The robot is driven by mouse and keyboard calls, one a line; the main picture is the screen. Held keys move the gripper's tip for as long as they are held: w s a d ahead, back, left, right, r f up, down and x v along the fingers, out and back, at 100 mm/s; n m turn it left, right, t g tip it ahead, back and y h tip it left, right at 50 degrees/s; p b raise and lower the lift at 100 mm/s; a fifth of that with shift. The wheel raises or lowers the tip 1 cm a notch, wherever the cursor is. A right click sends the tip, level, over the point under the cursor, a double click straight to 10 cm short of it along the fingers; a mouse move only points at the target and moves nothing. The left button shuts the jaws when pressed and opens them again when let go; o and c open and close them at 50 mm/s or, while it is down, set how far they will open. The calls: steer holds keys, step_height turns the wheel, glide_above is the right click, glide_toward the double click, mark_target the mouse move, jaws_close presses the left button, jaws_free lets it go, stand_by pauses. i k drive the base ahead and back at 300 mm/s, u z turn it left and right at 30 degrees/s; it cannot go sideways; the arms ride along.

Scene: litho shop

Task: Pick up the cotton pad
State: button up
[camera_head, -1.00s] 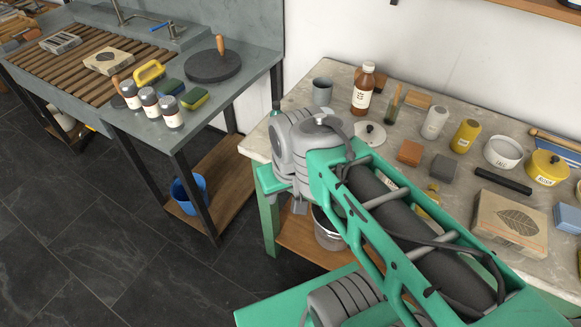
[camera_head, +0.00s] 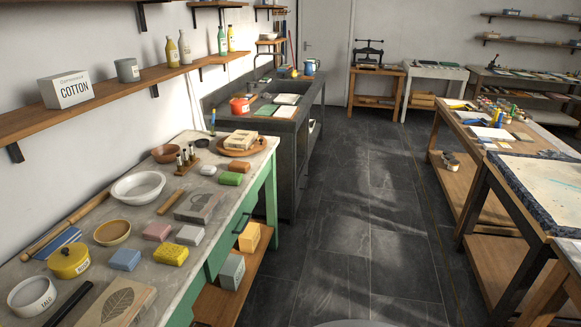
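I cannot make out a cotton pad for certain in this view. A white box (camera_head: 70,90) printed "COTTON" stands on the wall shelf at the upper left; whether it holds anything is hidden. Below it, the stone-topped table (camera_head: 215,208) carries several coloured blocks, bowls and tins. My gripper and arm are out of view.
On the table are a yellow tin (camera_head: 69,261), a white bowl (camera_head: 138,187), a talc bowl (camera_head: 32,296) and a leaf-printed stone (camera_head: 115,303). A dark sink unit (camera_head: 285,150) stands behind. The floor (camera_head: 365,205) is clear between it and the right-hand tables (camera_head: 500,215).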

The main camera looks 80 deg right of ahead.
mark_target(207, 169)
steer(key=z, duration=3.15)
steer(key=i, duration=0.35)
steer(key=u, duration=0.1)
